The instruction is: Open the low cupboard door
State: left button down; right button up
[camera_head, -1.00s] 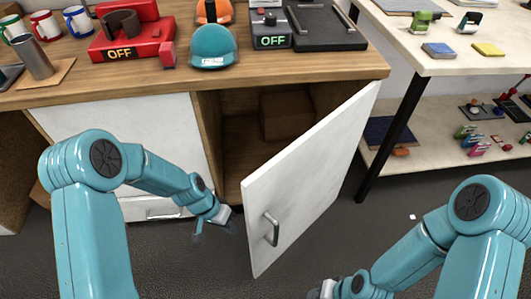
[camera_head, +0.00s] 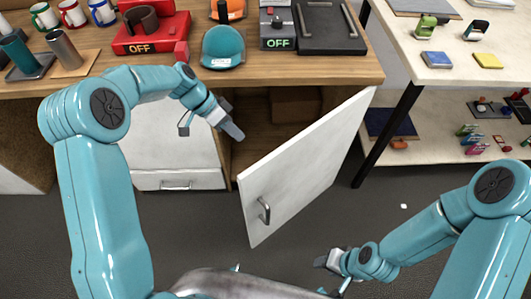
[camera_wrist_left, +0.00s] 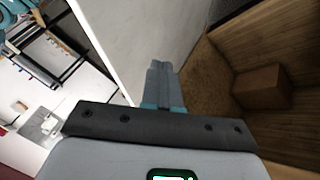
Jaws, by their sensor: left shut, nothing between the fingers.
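The low cupboard door (camera_head: 305,165) is white with a metal bar handle (camera_head: 263,210). It stands wide open, hinged at the right of the cupboard opening (camera_head: 255,142). My left gripper (camera_head: 232,131) is shut and empty, in front of the opening and left of the door's free edge. In the left wrist view the shut fingers (camera_wrist_left: 163,82) point into the cupboard, with the door's inner face (camera_wrist_left: 140,40) to their left. I cannot tell whether they touch it. My right gripper (camera_head: 328,261) is low at the front, apart from the door; its jaws are too small to read.
A brown box (camera_head: 296,104) sits inside the cupboard. The counter (camera_head: 350,72) above holds a teal cap (camera_head: 223,46), a red machine (camera_head: 150,38) and mugs. A drawer (camera_head: 178,180) is left of the opening. A shelf table (camera_head: 450,75) stands right; the floor between is mostly clear.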

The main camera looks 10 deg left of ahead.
pick_arm(q)
jog(key=s+d+f+p, duration=0.2)
jog(key=d+f, duration=0.5)
jog(key=d, duration=0.1)
jog(key=shift+s+d, duration=0.15)
jog(key=shift+s, duration=0.05)
